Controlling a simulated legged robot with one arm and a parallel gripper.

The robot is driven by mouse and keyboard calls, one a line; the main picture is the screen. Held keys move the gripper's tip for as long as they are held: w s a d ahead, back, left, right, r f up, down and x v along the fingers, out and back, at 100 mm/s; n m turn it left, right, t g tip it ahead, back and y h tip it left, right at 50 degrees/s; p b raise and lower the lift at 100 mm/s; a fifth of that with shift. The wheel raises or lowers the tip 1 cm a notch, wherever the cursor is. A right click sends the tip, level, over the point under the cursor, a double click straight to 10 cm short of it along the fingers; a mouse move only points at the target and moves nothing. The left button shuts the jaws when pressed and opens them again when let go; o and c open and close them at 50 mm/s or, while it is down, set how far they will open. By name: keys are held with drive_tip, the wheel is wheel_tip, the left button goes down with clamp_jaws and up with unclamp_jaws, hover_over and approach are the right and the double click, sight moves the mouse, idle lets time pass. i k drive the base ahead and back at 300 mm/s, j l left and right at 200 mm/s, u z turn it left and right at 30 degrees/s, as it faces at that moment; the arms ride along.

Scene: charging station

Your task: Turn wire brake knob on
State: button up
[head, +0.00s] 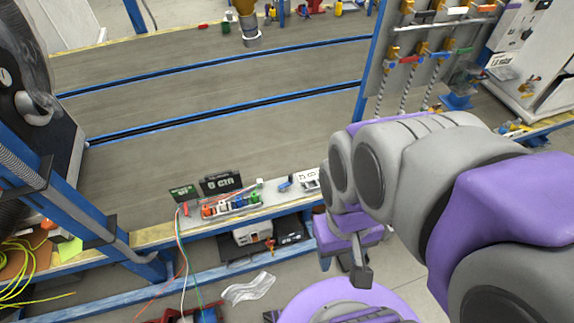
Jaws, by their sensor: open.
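I cannot pick out a wire brake knob for certain. My arm hides part of the bench's right side.
An upright rack (425,60) with yellow clamps and hanging cables stands at the right. A blue post frame (70,200) and yellow-green cable (18,270) are at the left. A white box (253,237) sits below the bench. The bench middle is mostly clear.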

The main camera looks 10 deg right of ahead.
sight(187, 213)
drive_tip(key=i+l+u, duration=0.1)
drive_tip(key=u, duration=0.3)
drive_tip(key=i+l+u, duration=0.15)
drive_tip(key=i+u, duration=0.3)
drive_tip(key=k, duration=0.1)
